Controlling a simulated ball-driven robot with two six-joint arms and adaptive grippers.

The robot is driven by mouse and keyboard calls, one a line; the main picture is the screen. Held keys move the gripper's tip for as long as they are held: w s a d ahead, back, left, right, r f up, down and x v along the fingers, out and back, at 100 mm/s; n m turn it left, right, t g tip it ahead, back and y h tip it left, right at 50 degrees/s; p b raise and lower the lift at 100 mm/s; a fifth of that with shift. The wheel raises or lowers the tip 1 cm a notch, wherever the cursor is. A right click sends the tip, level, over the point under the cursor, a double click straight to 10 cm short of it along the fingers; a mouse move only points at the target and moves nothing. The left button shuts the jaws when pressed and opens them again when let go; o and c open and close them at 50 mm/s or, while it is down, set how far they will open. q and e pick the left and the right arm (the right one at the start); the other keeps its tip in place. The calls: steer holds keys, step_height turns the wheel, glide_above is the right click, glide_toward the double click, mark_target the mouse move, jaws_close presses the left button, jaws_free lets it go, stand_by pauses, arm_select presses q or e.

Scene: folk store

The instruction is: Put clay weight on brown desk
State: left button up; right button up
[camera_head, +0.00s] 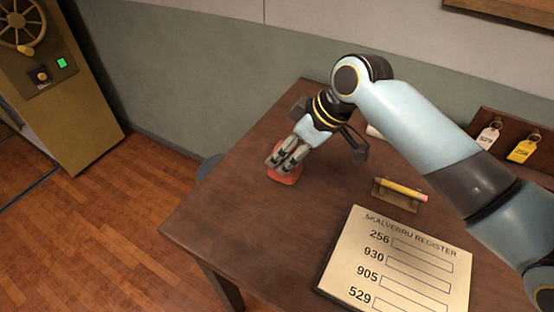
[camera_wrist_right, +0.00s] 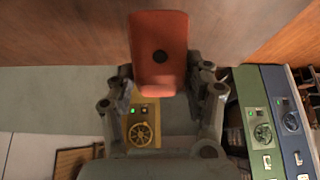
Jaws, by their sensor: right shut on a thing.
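The clay weight (camera_head: 283,178) is an orange-red block with rounded corners. In the right wrist view the clay weight (camera_wrist_right: 172,30) shows a dark round spot on its face, with a finger on each side. My right gripper (camera_head: 281,163) is shut on it over the left part of the brown desk (camera_head: 240,205). The fingers hide much of the weight in the head view. I cannot tell whether it touches the desk top. My left gripper is not in view.
A register board (camera_head: 400,262) lies on the desk's front. A yellow pencil (camera_head: 402,189) rests on a small holder behind it. Key tags (camera_head: 522,151) hang at the back right. A tan cabinet with a wheel (camera_head: 60,100) stands at left. The desk's front-left area is clear.

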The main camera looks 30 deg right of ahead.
mark_target(293, 149)
steer(key=shift+w+a+f, duration=0.35)
steer(key=shift+w+f, duration=0.15)
steer(key=shift+w, duration=0.15)
steer(key=shift+w+a+f, duration=0.35)
steer(key=shift+w+f, duration=0.1)
steer(key=shift+w, duration=0.15)
steer(key=shift+f, duration=1.95)
steer(key=o, duration=1.4)
steer(key=shift+s+f, duration=0.1)
steer(key=shift+o, duration=0.2)
steer(key=v, duration=1.2)
